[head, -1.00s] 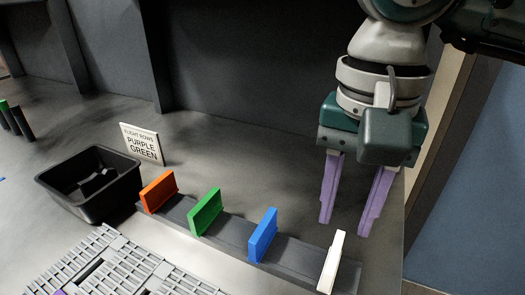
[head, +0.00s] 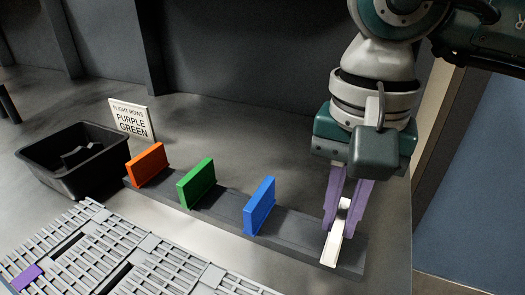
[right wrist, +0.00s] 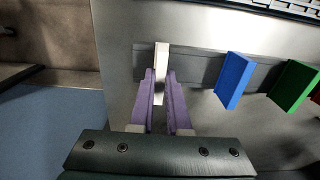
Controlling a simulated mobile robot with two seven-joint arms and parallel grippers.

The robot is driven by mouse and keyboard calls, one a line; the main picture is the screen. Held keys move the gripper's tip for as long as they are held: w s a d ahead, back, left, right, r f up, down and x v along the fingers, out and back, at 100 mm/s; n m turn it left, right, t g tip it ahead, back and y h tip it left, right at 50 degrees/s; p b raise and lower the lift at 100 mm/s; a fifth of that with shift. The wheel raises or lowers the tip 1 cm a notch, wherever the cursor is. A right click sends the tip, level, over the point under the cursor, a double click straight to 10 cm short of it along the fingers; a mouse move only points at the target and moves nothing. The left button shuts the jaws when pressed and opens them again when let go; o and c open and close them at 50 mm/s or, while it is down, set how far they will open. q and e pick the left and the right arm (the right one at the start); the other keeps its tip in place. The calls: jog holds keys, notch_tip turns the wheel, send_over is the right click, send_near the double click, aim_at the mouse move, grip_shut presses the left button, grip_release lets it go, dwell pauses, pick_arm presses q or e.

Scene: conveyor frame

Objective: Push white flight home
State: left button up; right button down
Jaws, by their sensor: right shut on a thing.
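The white flight (head: 334,245) stands at the right end of a dark grey rail (head: 290,235). My right gripper (head: 347,205) has its purple fingers on either side of the white flight and is shut on it. The right wrist view also shows the white flight (right wrist: 161,62) between the purple fingertips (right wrist: 160,82). The flight's lower end reaches the rail; I cannot tell whether it rests on it. My left gripper is not in view.
A blue flight (head: 259,205), a green flight (head: 195,183) and an orange flight (head: 146,164) stand along the rail to the left. A black bin (head: 40,165), a sign reading "FLIGHT ROWS PURPLE GREEN" (head: 130,119) and a grey slatted conveyor (head: 150,262) with a purple piece (head: 27,277) lie further left.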

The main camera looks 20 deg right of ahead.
aim_at(340, 218)
dwell(0.4)
notch_tip(340, 218, up, 3)
jog(key=shift+f+p, duration=0.1)
jog(key=shift+p, duration=0.95)
jog(key=shift+r+p, duration=0.3)
jog(key=shift+r, duration=0.35)
dwell(0.3)
